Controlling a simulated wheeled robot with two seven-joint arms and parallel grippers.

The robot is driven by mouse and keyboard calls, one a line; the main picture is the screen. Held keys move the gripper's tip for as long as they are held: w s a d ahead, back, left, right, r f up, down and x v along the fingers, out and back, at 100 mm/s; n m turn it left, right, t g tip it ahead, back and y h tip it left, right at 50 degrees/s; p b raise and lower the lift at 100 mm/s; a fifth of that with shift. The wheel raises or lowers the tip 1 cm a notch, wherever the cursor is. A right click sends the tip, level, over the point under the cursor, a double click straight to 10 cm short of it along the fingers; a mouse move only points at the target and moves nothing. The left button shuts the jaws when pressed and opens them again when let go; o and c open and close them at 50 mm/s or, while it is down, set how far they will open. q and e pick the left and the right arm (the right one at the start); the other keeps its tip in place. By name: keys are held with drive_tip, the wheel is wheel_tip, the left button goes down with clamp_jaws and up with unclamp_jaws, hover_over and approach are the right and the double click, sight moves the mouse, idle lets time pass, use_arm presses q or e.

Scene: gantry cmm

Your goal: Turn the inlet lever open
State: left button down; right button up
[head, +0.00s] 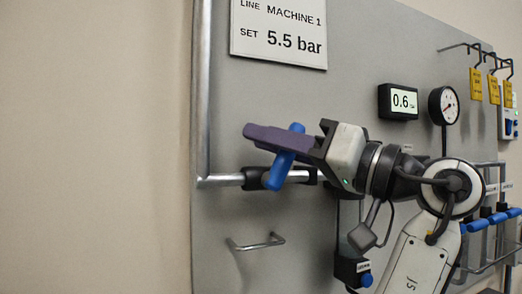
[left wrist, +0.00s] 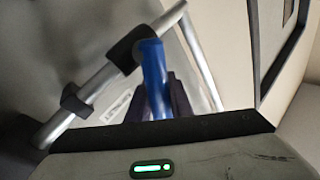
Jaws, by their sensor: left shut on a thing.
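The blue inlet lever (head: 279,172) sits on a black valve body (head: 254,178) in the horizontal metal pipe at the panel's left. It stands steeply across the pipe, its top leaning right. My left gripper (head: 268,139) reaches in from the right and is shut on the lever, with one dark purple finger in front of it. The left wrist view shows the blue lever (left wrist: 154,78) between the dark fingers (left wrist: 172,97), partly hidden by them. My right gripper is not in view.
A display (head: 398,101) reads about 0.6, beside a round gauge (head: 444,105). A sign (head: 280,32) reads "SET 5.5 bar". Yellow tags (head: 476,85) hang at upper right; more blue levers (head: 478,225) are at lower right.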

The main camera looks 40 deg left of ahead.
use_arm(q)
drive_tip(key=shift+w+d+f+m+y+b, duration=0.15)
drive_tip(key=shift+w+m+y+b, duration=0.2)
drive_tip(key=shift+m, duration=0.45)
drive_tip(key=shift+t, duration=0.4)
drive_tip(key=shift+m, duration=0.3)
drive_tip(key=c, duration=1.7)
unclamp_jaws()
drive_tip(key=shift+o, duration=0.6)
drive_tip(key=shift+d, duration=0.1)
